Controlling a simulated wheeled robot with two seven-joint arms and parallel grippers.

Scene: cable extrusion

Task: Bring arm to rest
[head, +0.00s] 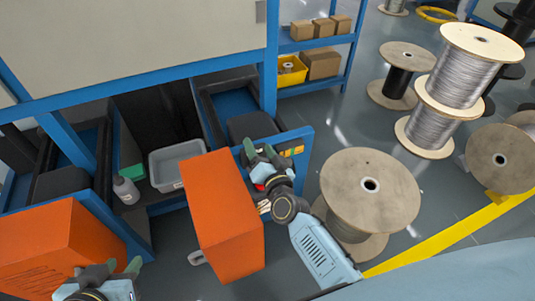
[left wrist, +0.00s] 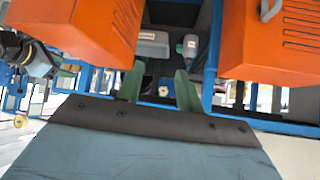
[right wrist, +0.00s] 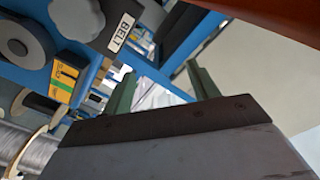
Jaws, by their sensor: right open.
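My left gripper (head: 121,267) is at the bottom left of the head view, in front of an orange box-shaped cover (head: 60,240). In the left wrist view its green fingers (left wrist: 158,85) are apart with nothing between them. My right gripper (head: 261,152) is near the middle of the head view, beside a blue frame panel (head: 300,165) and the second orange cover (head: 222,215). In the right wrist view its fingers (right wrist: 163,83) stand apart and empty. A "BELT" label (right wrist: 121,33) and a yellow-green control (right wrist: 62,82) show close to it.
A grey bin (head: 177,165) and a bottle (head: 125,190) sit between the covers. A large wooden cable reel (head: 350,195) stands right of my right arm. More reels (head: 462,70) stand behind it, near a yellow floor line (head: 450,235). Shelves (head: 320,42) hold boxes.

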